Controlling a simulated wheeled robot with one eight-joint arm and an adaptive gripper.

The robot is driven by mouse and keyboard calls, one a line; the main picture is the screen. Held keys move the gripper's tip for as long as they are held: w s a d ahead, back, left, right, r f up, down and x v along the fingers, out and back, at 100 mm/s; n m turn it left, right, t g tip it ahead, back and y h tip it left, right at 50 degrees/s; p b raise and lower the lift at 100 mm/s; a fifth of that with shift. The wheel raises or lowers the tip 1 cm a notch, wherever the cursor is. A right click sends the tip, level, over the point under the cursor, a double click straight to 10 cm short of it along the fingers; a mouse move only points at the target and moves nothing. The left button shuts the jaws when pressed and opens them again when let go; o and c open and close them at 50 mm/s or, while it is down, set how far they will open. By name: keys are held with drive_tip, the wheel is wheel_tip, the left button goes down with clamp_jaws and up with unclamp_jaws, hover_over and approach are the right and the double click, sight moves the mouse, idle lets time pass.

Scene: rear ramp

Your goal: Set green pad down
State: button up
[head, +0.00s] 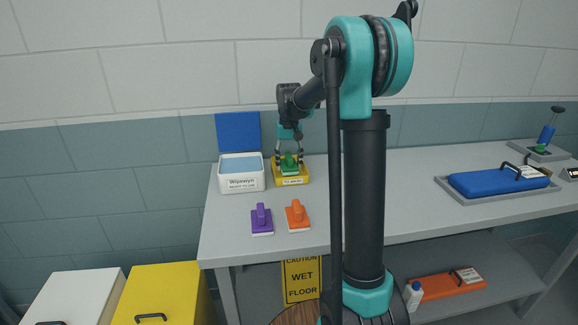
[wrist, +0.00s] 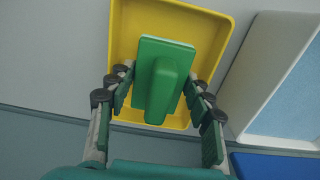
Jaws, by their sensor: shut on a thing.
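The green pad (head: 289,166) has a raised green handle and a pale underside edge. My gripper (head: 289,161) is shut on its handle, with fingers on both sides. In the wrist view the pad (wrist: 153,106) lies within the outline of a shallow yellow tray (wrist: 125,25), nearer its lower side. The yellow tray (head: 304,180) stands on the grey bench in the head view. I cannot tell whether the pad touches the tray floor or hangs just above it.
A white labelled box (head: 241,184) with a blue inside stands left of the tray, the blue panel (head: 238,132) behind it. A purple pad (head: 262,220) and an orange pad (head: 297,216) sit in front. A blue case (head: 498,183) lies far right.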

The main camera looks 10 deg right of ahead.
sight(289, 155)
drive_tip(key=shift+f, duration=0.55)
drive_tip(key=shift+f, duration=0.1)
drive_tip(key=o, duration=0.8)
drive_tip(key=shift+o, duration=0.2)
wheel_tip(289, 155, up, 12)
drive_tip(key=shift+r, duration=0.1)
